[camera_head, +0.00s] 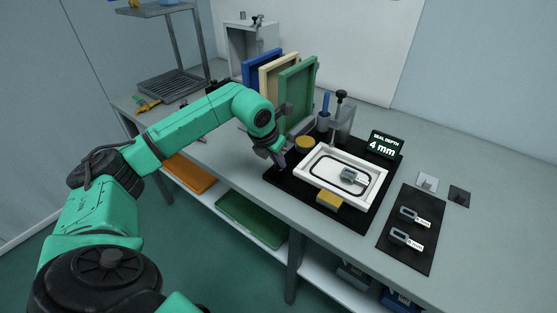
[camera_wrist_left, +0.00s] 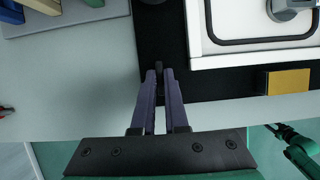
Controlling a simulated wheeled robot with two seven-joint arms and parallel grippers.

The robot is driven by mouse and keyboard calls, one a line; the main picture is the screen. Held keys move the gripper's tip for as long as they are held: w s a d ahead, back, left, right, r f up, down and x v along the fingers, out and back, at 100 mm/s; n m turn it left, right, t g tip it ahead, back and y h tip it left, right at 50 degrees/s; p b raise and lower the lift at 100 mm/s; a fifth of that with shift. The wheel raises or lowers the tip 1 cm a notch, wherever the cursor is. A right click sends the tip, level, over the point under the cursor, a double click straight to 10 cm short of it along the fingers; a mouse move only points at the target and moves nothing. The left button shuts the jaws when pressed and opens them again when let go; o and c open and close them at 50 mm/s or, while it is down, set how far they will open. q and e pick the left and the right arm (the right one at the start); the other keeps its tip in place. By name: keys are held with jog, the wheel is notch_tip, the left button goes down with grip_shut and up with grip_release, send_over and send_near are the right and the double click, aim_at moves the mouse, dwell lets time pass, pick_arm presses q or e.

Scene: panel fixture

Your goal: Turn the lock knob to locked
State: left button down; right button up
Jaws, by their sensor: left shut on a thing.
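My left gripper (camera_head: 279,164) is at the left edge of the black fixture mat (camera_head: 284,183), beside the white panel frame (camera_head: 317,158). In the left wrist view its two dark fingers (camera_wrist_left: 158,72) are close together on a small dark piece that shows between the tips. This piece is likely the lock knob; most of it is hidden by the fingers, and I cannot read its angle. The white panel with a black seal outline also shows in the left wrist view (camera_wrist_left: 197,35), to the right of the fingers. My right gripper is not clearly seen.
A grey tool (camera_head: 350,177) lies on the panel. A yellow block (camera_head: 329,199) is at its front edge. A sign (camera_head: 383,145) reads "4 mm". Upright green (camera_head: 297,95), cream and blue boards stand behind. Two grey tools lie on the right mat (camera_head: 424,256).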

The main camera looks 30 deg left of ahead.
pick_arm(q)
jog(key=m+h, duration=0.1)
jog(key=m, duration=0.2)
jog(key=shift+a+m, duration=0.1)
jog(key=shift+m, duration=0.3)
jog(key=m, duration=0.1)
jog(key=m+g+h, duration=0.1)
jog(key=m, duration=0.1)
jog(key=shift+w+r+h, duration=0.15)
jog(key=shift+h, duration=0.15)
jog(key=m, duration=0.3)
jog(key=m+g+h, duration=0.1)
jog(key=m, duration=0.2)
jog(key=shift+w+a+g+p, duration=0.15)
jog(key=shift+g+p, duration=0.15)
jog(key=shift+p, duration=0.1)
jog(key=m+g, duration=0.1)
jog(key=m, duration=0.1)
jog(key=m+g, duration=0.1)
jog(key=m, duration=0.1)
jog(key=shift+w+m+h, duration=0.1)
jog(key=shift+m+h, duration=0.2)
jog(key=shift+m, duration=0.1)
jog(key=c, duration=0.9)
grip_release()
jog(key=shift+c, duration=0.2)
